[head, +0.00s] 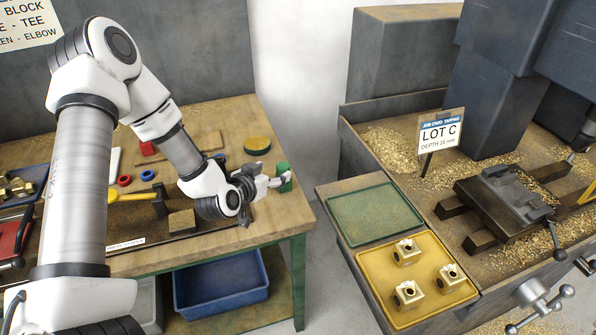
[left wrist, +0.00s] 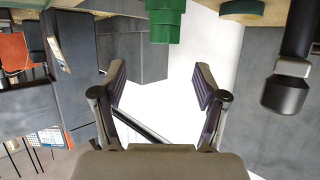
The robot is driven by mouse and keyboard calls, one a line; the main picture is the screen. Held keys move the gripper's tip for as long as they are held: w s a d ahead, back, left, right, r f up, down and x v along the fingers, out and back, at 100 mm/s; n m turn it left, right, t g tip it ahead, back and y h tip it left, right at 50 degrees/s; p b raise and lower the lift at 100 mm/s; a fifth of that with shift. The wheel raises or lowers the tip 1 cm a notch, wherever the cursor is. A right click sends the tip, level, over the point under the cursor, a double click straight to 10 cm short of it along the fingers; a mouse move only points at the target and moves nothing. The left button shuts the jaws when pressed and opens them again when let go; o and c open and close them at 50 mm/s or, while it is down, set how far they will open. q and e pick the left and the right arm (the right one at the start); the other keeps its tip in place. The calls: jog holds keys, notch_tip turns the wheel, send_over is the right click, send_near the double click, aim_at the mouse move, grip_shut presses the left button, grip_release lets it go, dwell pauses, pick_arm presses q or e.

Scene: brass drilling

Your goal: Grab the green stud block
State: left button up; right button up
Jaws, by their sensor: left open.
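The green stud block (head: 284,171) stands near the right edge of the wooden table, partly hidden behind my left gripper. In the left wrist view the green block (left wrist: 165,20) shows at the top edge as a stepped shape, cut off by the frame. My left gripper (head: 274,182) is low over the table's right end, right by the block in the head view. In the left wrist view my left gripper (left wrist: 161,76) has its fingers spread with nothing between them; the block lies beyond the gap, toward the top. I cannot tell whether they touch. My right gripper is not in view.
A yellow-topped disc (head: 257,144), a blue ring (head: 147,175) and a red ring (head: 124,180) lie on the table (head: 235,112). A yellow tray (head: 437,301) with brass blocks sits right, across a gap. A blue bin (head: 222,291) is below the table.

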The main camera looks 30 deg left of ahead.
aim_at(284, 164)
pick_arm(q)
jog(key=shift+w+a+f, duration=0.3)
jog(key=shift+w+a, duration=0.2)
jog(key=shift+w+a+f, duration=0.25)
jog(key=shift+w+a, duration=0.2)
jog(key=shift+a, duration=0.05)
jog(key=shift+w+f, duration=0.1)
jog(key=shift+w, duration=0.2)
jog(key=shift+w+d+f+p, duration=0.15)
jog(key=shift+w+d+p, duration=0.5)
jog(key=shift+w, duration=0.25)
jog(key=x, duration=0.3)
jog(key=shift+f, duration=0.25)
jog(key=shift+w+a+f, duration=0.15)
jog(key=shift+w+a, duration=0.05)
jog(key=shift+s, duration=0.25)
jog(key=shift+c, duration=0.9)
jog(key=c, duration=0.6)
jog(key=shift+d+r, duration=0.15)
jog(key=shift+r, duration=0.1)
jog(key=c, duration=0.6)
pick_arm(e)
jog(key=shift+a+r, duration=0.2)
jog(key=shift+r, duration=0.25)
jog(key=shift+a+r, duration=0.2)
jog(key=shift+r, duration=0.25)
